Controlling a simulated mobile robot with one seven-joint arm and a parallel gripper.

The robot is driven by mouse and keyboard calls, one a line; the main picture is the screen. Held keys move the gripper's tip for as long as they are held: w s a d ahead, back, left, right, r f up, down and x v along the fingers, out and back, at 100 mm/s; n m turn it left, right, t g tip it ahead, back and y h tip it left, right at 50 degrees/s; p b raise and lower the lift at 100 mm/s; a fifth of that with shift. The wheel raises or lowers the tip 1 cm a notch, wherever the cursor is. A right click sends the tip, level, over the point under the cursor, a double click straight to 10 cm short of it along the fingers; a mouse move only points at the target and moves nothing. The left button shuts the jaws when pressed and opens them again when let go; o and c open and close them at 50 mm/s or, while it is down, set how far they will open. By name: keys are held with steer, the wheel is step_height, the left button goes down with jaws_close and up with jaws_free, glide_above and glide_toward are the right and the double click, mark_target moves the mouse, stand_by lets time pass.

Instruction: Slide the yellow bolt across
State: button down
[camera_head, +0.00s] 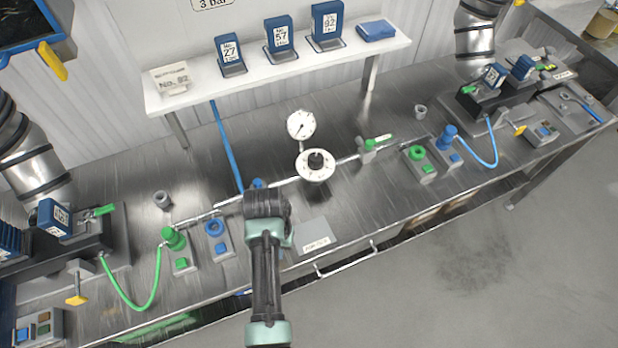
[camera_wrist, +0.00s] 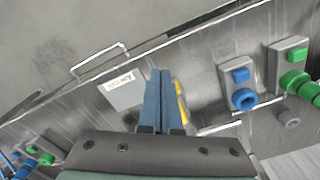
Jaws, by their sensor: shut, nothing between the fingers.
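A narrow yellow piece, likely the bolt (camera_wrist: 182,103), shows in the wrist view just right of my gripper's fingers. Part of it is hidden behind them, and I cannot tell whether they touch. My gripper (camera_wrist: 160,73) has its two blue fingers together, with nothing between them, pointing down at the bench. In the head view my arm covers the yellow piece, and only a bit of my blue finger (camera_head: 258,184) shows at the pipe line.
The steel bench (camera_head: 385,205) carries a pipe with a white dial (camera_head: 315,165) and a gauge (camera_head: 301,125). A labelled plate (camera_head: 313,237) lies right of my arm. A blue-ringed box (camera_head: 217,240) and a green valve (camera_head: 174,239) stand left. Yellow handles (camera_head: 76,299) (camera_head: 519,129) sit at both ends.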

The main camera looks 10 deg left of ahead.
steer(key=shift+w+a+f+b, duration=0.1)
steer(key=shift+w+a+b, duration=0.45)
steer(key=shift+w+b, duration=0.25)
steer(key=shift+w+a+r+b, duration=0.1)
steer(key=shift+w+a+b, duration=0.5)
steer(key=shift+w, duration=0.25)
steer(key=shift+w+a+f+b, duration=0.1)
steer(key=shift+w+a+b, duration=0.4)
steer(key=shift+w+b, duration=0.3)
steer(key=r+p, duration=0.2)
steer(key=p, duration=0.1)
steer(key=s+r+p, duration=0.1)
steer(key=r+p, duration=0.2)
steer(key=s+d+r+p, duration=0.1)
steer(key=r+p, duration=0.1)
steer(key=p, duration=0.1)
steer(key=shift+d+r, duration=0.1)
steer(key=shift+r, duration=0.1)
steer(key=shift+f, duration=0.1)
